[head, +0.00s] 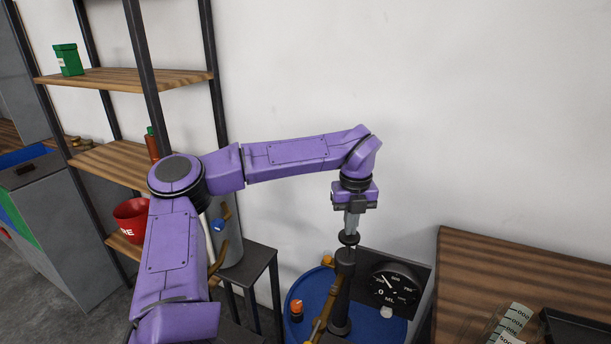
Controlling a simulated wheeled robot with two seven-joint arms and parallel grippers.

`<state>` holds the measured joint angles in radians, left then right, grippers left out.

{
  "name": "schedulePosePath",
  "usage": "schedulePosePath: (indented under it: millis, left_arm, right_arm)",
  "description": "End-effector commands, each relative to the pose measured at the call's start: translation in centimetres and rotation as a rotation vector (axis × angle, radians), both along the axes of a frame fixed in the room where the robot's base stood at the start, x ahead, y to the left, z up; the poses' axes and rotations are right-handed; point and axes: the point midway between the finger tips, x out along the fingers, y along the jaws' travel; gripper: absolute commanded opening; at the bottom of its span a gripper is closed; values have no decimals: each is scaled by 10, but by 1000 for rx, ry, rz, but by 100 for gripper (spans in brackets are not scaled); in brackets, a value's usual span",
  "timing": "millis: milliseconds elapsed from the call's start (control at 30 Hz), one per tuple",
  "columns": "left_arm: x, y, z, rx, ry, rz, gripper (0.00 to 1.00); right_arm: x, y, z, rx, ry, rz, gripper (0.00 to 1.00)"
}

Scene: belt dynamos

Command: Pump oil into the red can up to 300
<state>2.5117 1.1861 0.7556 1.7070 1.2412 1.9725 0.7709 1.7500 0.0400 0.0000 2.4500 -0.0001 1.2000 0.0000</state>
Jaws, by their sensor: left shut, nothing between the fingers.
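A hand pump (344,262) with a dark upright body and a black knob on top stands on a blue drum (297,322). A round black dial (394,286) with white numbers is on a dark panel behind it; its reading is too small to tell. My left gripper (351,228) points down, shut, with its fingertips at the pump's knob; I cannot tell whether they touch it. Nothing shows between the fingers. I see no red can for certain; a red bucket (130,222) with white letters sits on the lower shelf, partly behind my left arm. My right gripper is out of view.
A wooden shelf unit (125,80) stands at left, with a green can (68,60) on top. A grey bin (50,225) is at far left. A wooden table (530,270) at right holds a pale numbered strip (515,318). The wall behind is bare.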

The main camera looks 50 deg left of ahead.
Motion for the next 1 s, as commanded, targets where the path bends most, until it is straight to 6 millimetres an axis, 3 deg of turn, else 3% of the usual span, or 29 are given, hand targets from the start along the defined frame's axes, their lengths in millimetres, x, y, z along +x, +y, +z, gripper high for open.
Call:
schedulePosePath:
  millis: [1000]
  left_arm:
    - [0, 0, -24, -1, 3, 0, 0]
  right_arm:
    - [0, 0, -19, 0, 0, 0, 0]
